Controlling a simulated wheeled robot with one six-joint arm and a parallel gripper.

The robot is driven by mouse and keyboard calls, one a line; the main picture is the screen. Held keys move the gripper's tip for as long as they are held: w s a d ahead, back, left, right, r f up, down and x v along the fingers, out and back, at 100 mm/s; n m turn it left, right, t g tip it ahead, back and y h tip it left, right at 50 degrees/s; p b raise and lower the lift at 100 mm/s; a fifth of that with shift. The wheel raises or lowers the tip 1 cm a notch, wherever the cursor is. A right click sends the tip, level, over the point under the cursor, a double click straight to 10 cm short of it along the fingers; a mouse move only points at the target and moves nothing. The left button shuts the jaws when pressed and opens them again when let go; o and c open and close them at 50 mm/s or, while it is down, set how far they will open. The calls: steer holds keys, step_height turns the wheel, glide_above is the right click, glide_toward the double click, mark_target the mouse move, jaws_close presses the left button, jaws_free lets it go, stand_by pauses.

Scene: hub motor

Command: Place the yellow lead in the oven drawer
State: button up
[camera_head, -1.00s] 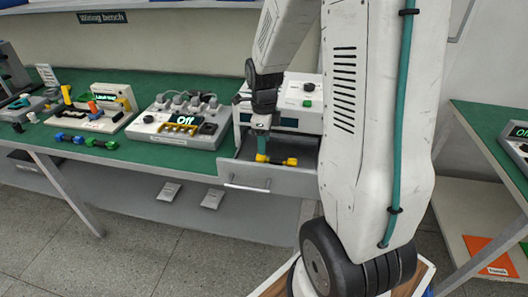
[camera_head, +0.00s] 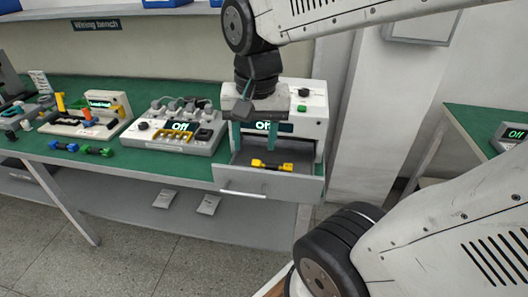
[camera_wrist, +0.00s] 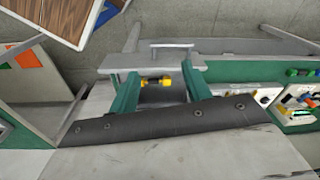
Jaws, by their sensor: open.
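The yellow lead (camera_head: 271,165), a short black bar with yellow ends, lies in the open oven drawer (camera_head: 262,186). The oven (camera_head: 312,112) is a white box on the bench with a display reading "Off". My gripper (camera_head: 257,145) is open and empty above the drawer, its two green fingers pointing down, apart from the lead. In the wrist view the lead (camera_wrist: 155,82) shows between and beyond the spread fingers (camera_wrist: 158,75), partly overlapping the drawer's dark interior.
A blue lead (camera_head: 63,146) and a green lead (camera_head: 96,151) lie on the green bench top (camera_head: 130,158). A grey unit with several plugs and an "Off" display (camera_head: 178,130) stands left of the oven. Another green table (camera_head: 470,130) is at the right.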

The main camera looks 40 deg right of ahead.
steer(key=s+a+n, duration=0.2)
steer(key=s+n, duration=0.4)
steer(key=n, duration=0.1)
steer(key=shift+s+a+r+n, duration=0.2)
steer(key=shift+a+r+n, duration=0.05)
steer(key=shift+r+n, duration=0.15)
stand_by(0.4)
